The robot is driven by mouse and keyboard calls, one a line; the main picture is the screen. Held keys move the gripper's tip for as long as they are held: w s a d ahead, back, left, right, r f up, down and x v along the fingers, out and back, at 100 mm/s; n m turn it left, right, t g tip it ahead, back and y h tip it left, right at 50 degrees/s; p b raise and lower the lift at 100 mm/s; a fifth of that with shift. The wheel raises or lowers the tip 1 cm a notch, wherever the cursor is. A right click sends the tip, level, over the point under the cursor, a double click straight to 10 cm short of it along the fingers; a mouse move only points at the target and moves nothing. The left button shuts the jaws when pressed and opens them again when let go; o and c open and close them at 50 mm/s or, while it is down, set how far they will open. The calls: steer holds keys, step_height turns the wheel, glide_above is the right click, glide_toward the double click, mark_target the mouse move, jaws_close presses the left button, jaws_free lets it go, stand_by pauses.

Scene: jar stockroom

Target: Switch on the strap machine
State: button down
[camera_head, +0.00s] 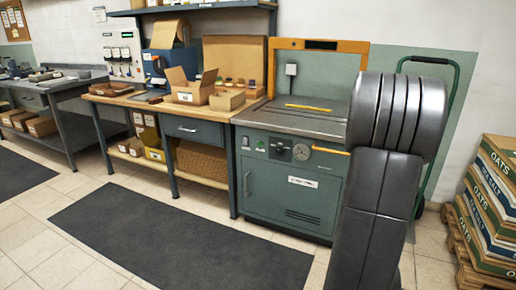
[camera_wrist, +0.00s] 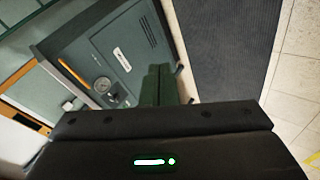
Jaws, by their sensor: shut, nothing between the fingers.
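The strap machine (camera_head: 290,185) is a green cabinet with an orange-framed top, standing right of the wooden bench in the head view. Its front panel carries a dark switch plate with a knob (camera_head: 280,149), a round dial (camera_head: 301,152), a yellow lever (camera_head: 330,150) and small labels at left. In the wrist view the machine (camera_wrist: 105,40) appears turned, with the dial (camera_wrist: 103,85) and the dark knob (camera_wrist: 113,100) beside my gripper. My gripper (camera_wrist: 158,69) is shut and empty, apart from the panel as far as I can tell. The head view hides it behind my arm.
The wooden bench (camera_head: 215,112) holds open cardboard boxes (camera_head: 192,90). A dark mat (camera_head: 145,232) lies on the clear floor in front. A green hand truck (camera_head: 451,105) stands behind my arm, and stacked cartons (camera_head: 490,205) sit on a pallet at right.

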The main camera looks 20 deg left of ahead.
steer(key=a+f+n+t+y, duration=0.3)
steer(key=a+n+y, duration=0.6)
steer(key=a+n, duration=0.1)
steer(key=shift+w+a, duration=0.3)
steer(key=shift+w, duration=0.1)
